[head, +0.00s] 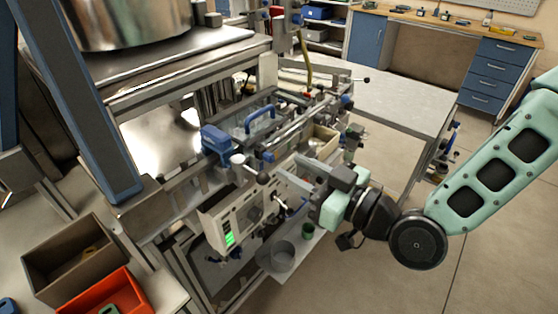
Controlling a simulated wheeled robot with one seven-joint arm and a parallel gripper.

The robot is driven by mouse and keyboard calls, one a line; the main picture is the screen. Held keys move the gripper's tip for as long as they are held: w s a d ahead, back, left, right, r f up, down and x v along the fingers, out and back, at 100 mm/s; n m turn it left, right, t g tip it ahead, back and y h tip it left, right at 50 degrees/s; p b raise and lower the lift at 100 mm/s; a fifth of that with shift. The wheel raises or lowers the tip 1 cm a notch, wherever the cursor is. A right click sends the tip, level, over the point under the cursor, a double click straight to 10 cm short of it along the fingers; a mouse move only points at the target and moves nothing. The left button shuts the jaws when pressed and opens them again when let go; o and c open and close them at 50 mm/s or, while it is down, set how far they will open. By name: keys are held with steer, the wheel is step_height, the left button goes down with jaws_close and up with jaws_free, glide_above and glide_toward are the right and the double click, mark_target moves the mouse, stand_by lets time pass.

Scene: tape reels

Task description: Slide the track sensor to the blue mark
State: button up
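My gripper (288,184) reaches in from the right, at the front of the machine beside its pale control panel (250,212). Its fingers are small and partly lost against the machine, so their gap and any held thing are unclear. A metal rail (300,126) runs slantwise across the machine behind my gripper. Small blue and dark fittings (268,156) sit along it. I cannot tell which fitting is the track sensor. Several parts are blue, including a blue block (216,138) and a blue handle (261,117); I cannot single out the blue mark.
A round-knobbed lever (238,160) stands up near my gripper. A grey cylindrical container (278,257) and a small green cup (308,230) are below. A brown bin (72,258) and a red bin (105,296) sit lower left. Open floor (490,215) lies right.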

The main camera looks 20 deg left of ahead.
mark_target(273, 157)
steer(key=shift+p+x, duration=0.55)
steer(key=shift+x, duration=1.85)
jaws_close()
